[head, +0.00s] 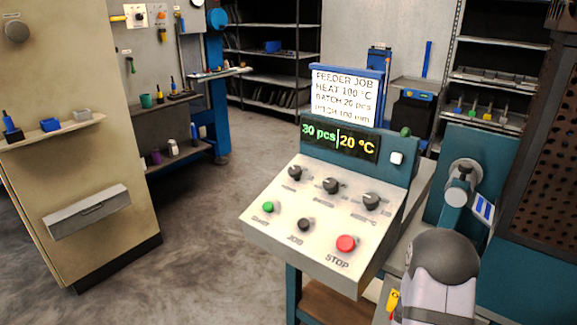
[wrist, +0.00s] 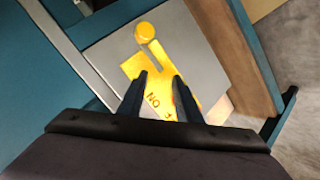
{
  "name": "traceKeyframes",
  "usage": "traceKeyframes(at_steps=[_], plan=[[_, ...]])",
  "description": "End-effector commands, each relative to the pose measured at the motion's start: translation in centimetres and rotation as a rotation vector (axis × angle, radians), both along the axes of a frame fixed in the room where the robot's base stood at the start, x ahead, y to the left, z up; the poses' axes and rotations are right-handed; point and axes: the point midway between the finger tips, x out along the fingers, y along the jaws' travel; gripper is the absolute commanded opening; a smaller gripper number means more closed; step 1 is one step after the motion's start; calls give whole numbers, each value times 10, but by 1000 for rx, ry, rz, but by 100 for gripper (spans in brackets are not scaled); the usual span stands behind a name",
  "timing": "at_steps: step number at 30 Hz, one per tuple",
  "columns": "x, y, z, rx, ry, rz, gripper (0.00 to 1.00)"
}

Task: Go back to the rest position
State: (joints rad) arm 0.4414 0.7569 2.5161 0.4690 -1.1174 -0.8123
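My gripper (wrist: 159,88) shows in the wrist view with its two dark fingers apart and nothing visible held between them. In the head view part of my arm is at the lower right, and my fingers are not visible there.
A control console (head: 265,236) with knobs, buttons and a red STOP button (head: 346,243) stands left of my arm. A job card (head: 345,95) stands above. A perforated dark panel (head: 545,150) is at right. Open floor lies left.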

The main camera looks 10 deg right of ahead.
Motion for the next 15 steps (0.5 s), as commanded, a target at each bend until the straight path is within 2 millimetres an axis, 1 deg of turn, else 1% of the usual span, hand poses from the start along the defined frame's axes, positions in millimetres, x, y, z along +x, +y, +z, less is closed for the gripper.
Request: traceKeyframes(at_steps=[1,3,5,8,9,11,12,14,15], plan=[[11,12,-8,43,-10,23,31],[19,28,-13,112,-16,40,31],[26,42,-17,173,-16,54,31],[35,70,-22,281,-7,83,31],[38,84,-24,328,0,96,31],[41,105,-26,402,18,114,31],[41,121,-28,452,35,126,31],[39,145,-29,524,69,142,31],[36,160,-29,569,96,151,31]])
